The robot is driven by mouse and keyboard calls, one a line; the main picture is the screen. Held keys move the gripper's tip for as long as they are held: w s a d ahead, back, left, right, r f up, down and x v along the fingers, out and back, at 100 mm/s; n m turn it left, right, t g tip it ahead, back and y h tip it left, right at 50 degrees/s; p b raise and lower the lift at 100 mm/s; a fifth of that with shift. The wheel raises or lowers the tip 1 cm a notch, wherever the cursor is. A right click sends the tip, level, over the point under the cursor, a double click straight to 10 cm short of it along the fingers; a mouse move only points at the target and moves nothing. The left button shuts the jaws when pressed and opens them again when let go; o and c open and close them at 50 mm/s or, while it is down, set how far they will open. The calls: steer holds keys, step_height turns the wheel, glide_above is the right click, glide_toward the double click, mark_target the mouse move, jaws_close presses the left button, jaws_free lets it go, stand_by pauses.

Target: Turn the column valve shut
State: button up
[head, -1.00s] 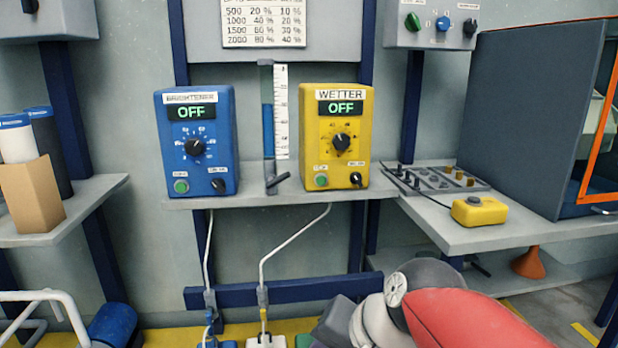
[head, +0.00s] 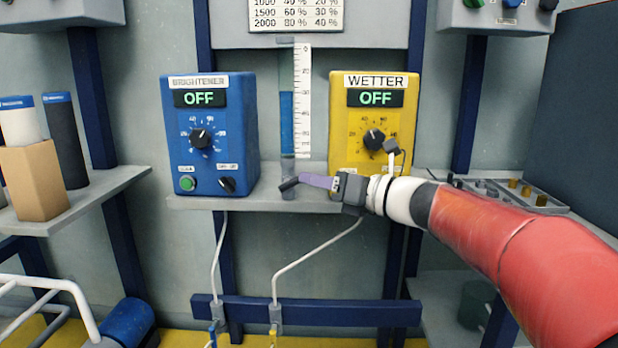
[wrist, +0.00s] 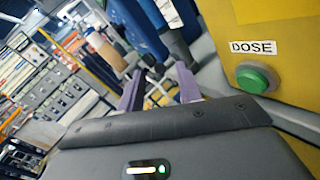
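The column (head: 287,125) is a slim upright tube with blue liquid beside a white scale, between the blue and yellow boxes. Its valve has a dark lever (head: 289,184) near the column's foot, slightly tilted, left end lower. The lever's right end is hidden by my gripper (head: 304,180). My gripper comes in from the right at lever height, its purple fingers pointing left at the lever. Whether they touch it I cannot tell. In the wrist view the two purple fingers (wrist: 158,80) stand apart with a gap between them.
The blue BRIGHTENER box (head: 208,130) stands left of the column. The yellow WETTER box (head: 370,115) is right behind my gripper; its green DOSE button (wrist: 255,77) is close in the wrist view. Both displays read OFF. The shelf (head: 190,202) carries them.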

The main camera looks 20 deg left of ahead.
mark_target(294, 182)
steer(key=shift+x, duration=1.95)
jaws_close()
